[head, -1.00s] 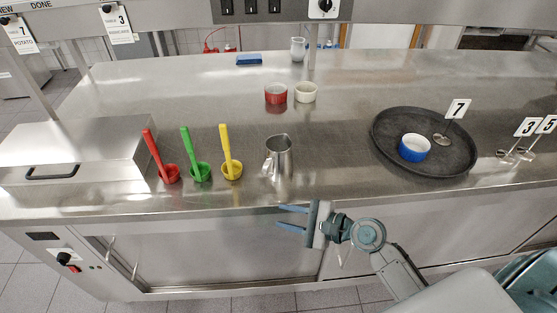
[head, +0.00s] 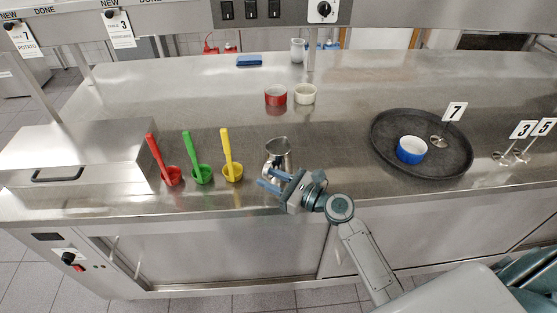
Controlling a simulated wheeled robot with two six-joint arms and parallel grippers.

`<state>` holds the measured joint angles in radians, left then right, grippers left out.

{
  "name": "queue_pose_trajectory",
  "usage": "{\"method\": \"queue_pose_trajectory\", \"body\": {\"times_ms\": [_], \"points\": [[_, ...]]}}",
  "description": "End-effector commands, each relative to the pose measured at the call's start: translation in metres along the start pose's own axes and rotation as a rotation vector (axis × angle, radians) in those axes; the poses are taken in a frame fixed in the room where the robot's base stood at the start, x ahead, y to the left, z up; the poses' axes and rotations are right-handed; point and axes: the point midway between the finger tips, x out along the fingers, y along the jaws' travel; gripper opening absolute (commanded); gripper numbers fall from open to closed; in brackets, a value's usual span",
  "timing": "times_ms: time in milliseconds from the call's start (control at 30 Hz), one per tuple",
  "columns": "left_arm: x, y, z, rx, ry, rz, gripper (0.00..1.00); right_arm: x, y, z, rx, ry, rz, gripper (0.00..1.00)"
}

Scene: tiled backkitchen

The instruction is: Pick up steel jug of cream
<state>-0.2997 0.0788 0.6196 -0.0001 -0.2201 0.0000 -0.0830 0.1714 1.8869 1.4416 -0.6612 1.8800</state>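The steel jug (head: 279,152) stands upright on the steel counter, right of the yellow ladle. Its lower part is partly hidden by my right gripper. My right gripper (head: 270,179) is at the counter's front edge, just in front of the jug, with its two blue fingers apart and pointing left toward the jug's lower side. I see nothing held between the fingers, and I cannot tell whether they touch the jug. The cream inside the jug cannot be made out. My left gripper is not in view.
Red (head: 172,176), green (head: 202,174) and yellow (head: 232,172) ladles stand left of the jug. A red ramekin (head: 276,97) and a white ramekin (head: 305,95) are behind it. A black round tray (head: 450,165) with a blue bowl (head: 411,150) lies right. A steel box (head: 75,150) sits left.

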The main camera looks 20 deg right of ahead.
Motion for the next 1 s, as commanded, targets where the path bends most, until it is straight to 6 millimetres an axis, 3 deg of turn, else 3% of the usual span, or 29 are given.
{"method": "queue_pose_trajectory", "body": {"times_ms": [100,200,533,700,1000], "points": [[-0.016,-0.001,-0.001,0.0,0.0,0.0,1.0,0.021,-0.001,0.01,0.005,-0.004,-0.001,0.3],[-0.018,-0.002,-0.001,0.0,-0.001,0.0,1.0,0.033,-0.001,0.007,0.002,-0.003,-0.001,0.3],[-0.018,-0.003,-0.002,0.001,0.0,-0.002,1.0,0.04,0.0,0.004,0.0,-0.001,0.0,0.3],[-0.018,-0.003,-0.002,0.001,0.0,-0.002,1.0,0.04,0.0,0.004,0.0,-0.001,0.0,0.0],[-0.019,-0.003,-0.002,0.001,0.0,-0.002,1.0,0.04,-0.001,0.005,-0.002,-0.003,0.0,0.0]]}}
